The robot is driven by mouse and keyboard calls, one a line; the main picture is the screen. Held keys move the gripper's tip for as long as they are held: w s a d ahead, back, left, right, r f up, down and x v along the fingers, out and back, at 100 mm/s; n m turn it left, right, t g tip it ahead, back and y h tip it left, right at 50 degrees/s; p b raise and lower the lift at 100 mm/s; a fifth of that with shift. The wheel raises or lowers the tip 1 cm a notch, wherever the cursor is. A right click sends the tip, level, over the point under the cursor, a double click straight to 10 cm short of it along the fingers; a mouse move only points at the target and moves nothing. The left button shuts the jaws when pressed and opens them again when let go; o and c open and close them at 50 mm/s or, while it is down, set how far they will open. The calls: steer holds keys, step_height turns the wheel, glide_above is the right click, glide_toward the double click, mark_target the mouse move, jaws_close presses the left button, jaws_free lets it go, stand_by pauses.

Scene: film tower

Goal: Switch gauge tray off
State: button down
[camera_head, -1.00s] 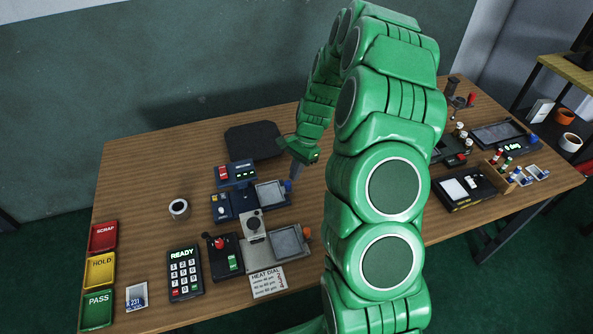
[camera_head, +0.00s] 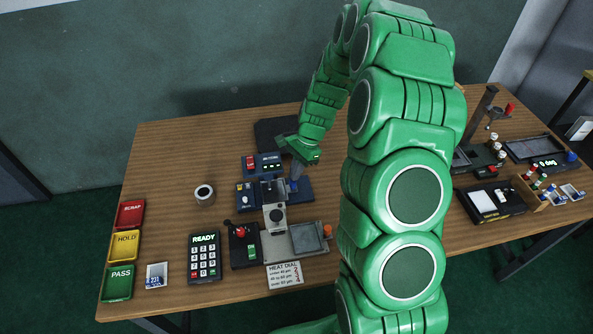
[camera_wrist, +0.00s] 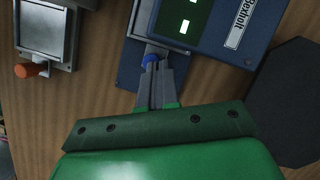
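The blue gauge unit (camera_head: 270,162) stands at the middle of the table, with a red switch (camera_head: 250,162) and a lit display. In front of it is a blue base (camera_head: 303,190) with a grey tray plate (camera_head: 272,188) that looks narrow, seemingly tilted up. A blue knob (camera_wrist: 150,61) sits at the plate's edge. My gripper (camera_wrist: 160,55) points down at this knob; its fingers lie close together, apparently shut, with the tips at or touching the knob. The wrist view also shows the gauge unit (camera_wrist: 215,30). The exact contact is partly hidden.
A similar grey tray (camera_head: 307,238) with an orange knob lies in front. A keypad (camera_head: 204,257), a red-knobbed lever box (camera_head: 243,245) and a cup (camera_head: 204,194) are to the left. A dark pad (camera_head: 272,132) lies behind. My arm covers the table's centre right.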

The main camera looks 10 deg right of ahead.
steer(key=d, duration=0.1)
steer(key=w+d, duration=0.1)
steer(key=d, duration=0.2)
steer(key=shift+w+f, duration=0.3)
steer(key=shift+f, duration=0.1)
steer(key=v, duration=1)
steer(key=shift+w+a+r, duration=0.2)
steer(key=shift+a+r, duration=0.05)
steer(key=shift+r, duration=0.2)
